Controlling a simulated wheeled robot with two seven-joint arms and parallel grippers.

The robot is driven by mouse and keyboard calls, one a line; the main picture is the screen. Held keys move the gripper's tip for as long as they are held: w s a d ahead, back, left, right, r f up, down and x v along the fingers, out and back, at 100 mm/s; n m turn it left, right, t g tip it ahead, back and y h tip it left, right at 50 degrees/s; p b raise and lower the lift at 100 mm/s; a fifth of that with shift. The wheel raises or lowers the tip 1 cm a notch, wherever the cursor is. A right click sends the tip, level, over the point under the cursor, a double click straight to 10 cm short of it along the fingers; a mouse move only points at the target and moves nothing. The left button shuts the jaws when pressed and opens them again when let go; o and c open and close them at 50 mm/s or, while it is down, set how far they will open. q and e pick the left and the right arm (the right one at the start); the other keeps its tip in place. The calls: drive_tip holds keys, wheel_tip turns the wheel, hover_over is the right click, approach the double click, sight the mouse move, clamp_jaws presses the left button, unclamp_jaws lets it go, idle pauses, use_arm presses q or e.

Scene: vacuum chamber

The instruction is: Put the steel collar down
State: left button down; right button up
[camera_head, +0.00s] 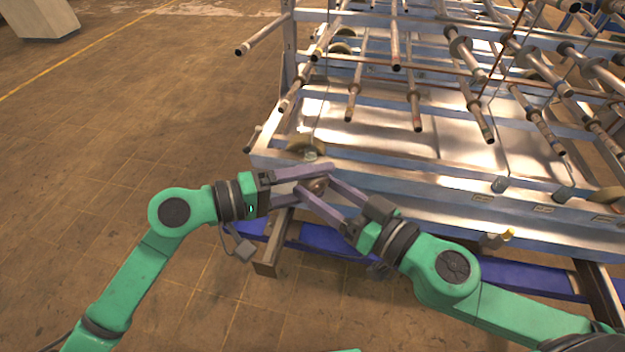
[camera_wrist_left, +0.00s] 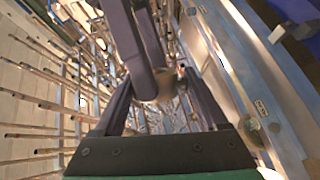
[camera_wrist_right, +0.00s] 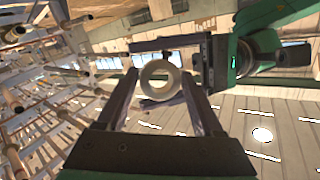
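The steel collar (camera_head: 317,185) is a small ring held in the air in front of the rack's near left corner. The right wrist view shows it face-on as a pale ring (camera_wrist_right: 146,80) with an open hole, and the left wrist view shows part of it (camera_wrist_left: 151,91). My left gripper (camera_head: 316,179) reaches it from the left and my right gripper (camera_head: 314,187) from the right.
A metal rack with several projecting rods (camera_head: 417,110) fills the back right. Its blue-grey front rail (camera_head: 420,185) runs just behind my grippers. A dark beam end (camera_head: 268,262) and blue base rail (camera_head: 335,243) lie below.

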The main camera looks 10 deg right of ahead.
drive_tip(key=o, duration=0.3)
